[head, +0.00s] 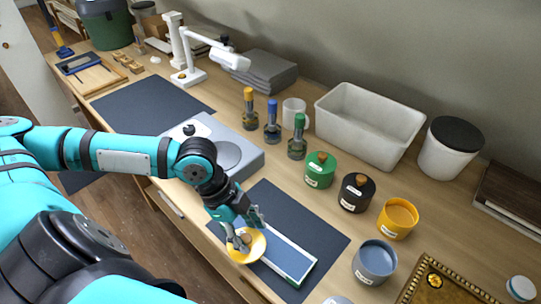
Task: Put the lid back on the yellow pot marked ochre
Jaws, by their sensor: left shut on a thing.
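My left gripper (240,240) is shut on the knob of a round yellow lid (254,252). It holds the lid over the front dark mat, beside a blue-and-white panel; the height above the mat is hard to tell. The yellow pot (398,218) stands uncovered on the wooden worktop, to the right of the gripper and apart from it. The pot has a white label, whose writing is too small to read. My right gripper is not in view.
A lidded green pot (320,169) and a lidded black pot (356,192) stand left of the yellow pot. An open grey-blue pot (374,262) stands in front of it. A gilt frame (415,290) lies at the lower right. A white tub (370,125) stands behind.

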